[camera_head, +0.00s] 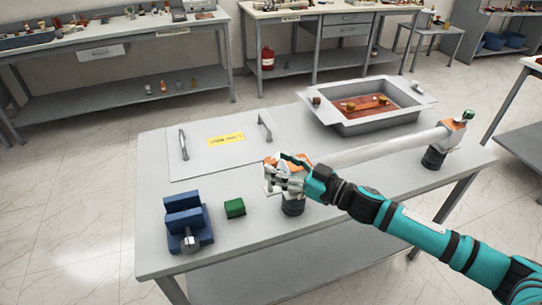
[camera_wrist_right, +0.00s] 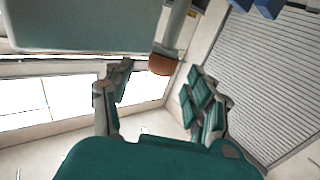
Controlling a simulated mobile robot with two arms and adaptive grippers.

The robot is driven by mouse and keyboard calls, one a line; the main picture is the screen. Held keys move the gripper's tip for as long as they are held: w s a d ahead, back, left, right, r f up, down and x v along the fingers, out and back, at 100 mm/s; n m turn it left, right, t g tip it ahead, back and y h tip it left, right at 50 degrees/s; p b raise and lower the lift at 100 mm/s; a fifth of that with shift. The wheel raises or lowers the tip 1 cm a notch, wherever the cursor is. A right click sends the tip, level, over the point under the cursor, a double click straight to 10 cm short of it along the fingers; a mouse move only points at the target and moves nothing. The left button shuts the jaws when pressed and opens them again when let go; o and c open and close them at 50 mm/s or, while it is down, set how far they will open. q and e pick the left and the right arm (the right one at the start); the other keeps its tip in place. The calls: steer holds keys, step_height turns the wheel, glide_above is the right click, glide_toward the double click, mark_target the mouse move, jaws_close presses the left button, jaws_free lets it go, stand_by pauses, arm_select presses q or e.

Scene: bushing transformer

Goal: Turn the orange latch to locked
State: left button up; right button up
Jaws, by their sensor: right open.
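An orange latch piece (camera_head: 297,160) sits at the near left end of the long white tube (camera_head: 375,150), above a dark round foot on the table. My right gripper (camera_head: 277,177) is right at this end and partly covers the orange part. In the right wrist view an orange-brown block (camera_wrist_right: 162,63) shows beyond the spread fingers of my right gripper (camera_wrist_right: 158,88). The fingers are open with nothing between them. I cannot tell whether they touch the orange part. Another orange piece (camera_head: 453,125) with a green knob is at the tube's far right end. My left gripper is out of view.
The grey table (camera_head: 330,235) also holds a blue vise (camera_head: 187,226), a green block (camera_head: 235,208), a flat panel with two handles (camera_head: 195,155) and a grey tray (camera_head: 340,118). The table's front right area is bare.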

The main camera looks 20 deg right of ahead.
mark_target(276, 163)
steer(key=shift+p+x, duration=0.3)
steer(key=shift+x, duration=1.35)
jaws_close()
